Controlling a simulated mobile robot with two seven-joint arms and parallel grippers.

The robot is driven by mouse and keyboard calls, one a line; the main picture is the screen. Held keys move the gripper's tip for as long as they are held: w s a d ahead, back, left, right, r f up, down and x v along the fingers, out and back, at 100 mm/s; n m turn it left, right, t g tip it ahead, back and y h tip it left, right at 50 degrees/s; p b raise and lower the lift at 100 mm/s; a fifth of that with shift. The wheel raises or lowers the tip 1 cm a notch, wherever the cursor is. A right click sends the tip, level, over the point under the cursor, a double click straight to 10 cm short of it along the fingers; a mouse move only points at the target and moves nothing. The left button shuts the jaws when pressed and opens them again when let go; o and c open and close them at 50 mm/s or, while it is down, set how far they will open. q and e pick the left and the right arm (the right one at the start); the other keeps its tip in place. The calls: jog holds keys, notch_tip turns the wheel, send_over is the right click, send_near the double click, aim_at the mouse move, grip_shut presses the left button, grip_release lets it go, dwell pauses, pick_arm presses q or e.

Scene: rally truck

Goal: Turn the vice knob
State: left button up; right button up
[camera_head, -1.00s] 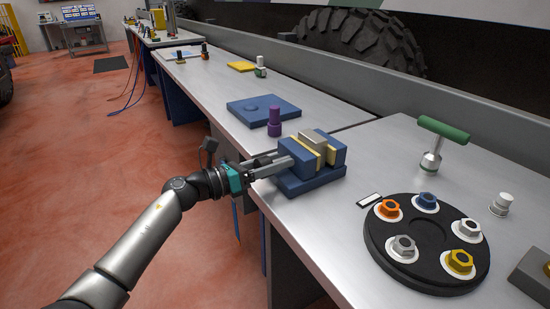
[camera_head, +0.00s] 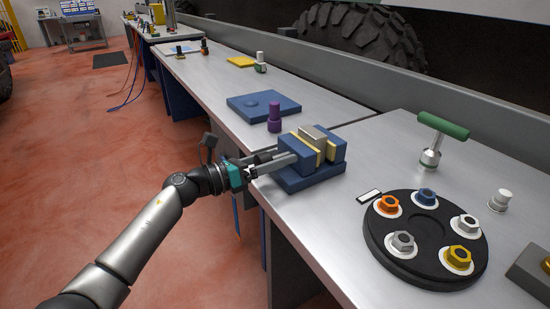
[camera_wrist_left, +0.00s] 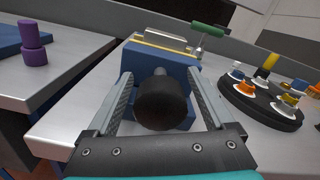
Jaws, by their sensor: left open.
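The blue vice (camera_head: 312,178) stands near the left edge of the front bench, with yellow jaw faces clamped around a grey metal block (camera_head: 313,135). In the left wrist view, the round black vice knob (camera_wrist_left: 163,104) sticks out from the blue vice body (camera_wrist_left: 175,68) toward me. My left gripper (camera_head: 283,159) is open, level with the side of the vice. In the left wrist view its fingers lie on either side of the knob, with a small gap visible. In the head view the knob is hidden by the fingers. My right gripper is not in view.
A black round tray (camera_head: 382,238) with several coloured hex nuts stands to the right. A green-handled tool (camera_head: 443,125) stands behind it. A purple piece (camera_head: 274,118) and a blue plate (camera_head: 250,107) are beyond the vice.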

pick_arm(q)
jog(key=shift+s+a, duration=0.25)
jog(key=shift+a, duration=0.1)
jog(key=p+v, duration=0.1)
jog(key=v, duration=1.3)
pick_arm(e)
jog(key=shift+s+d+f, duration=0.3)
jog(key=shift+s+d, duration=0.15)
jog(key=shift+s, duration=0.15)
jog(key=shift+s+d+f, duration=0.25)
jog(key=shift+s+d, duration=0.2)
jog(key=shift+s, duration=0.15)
pick_arm(q)
jog(key=shift+s+a, duration=0.15)
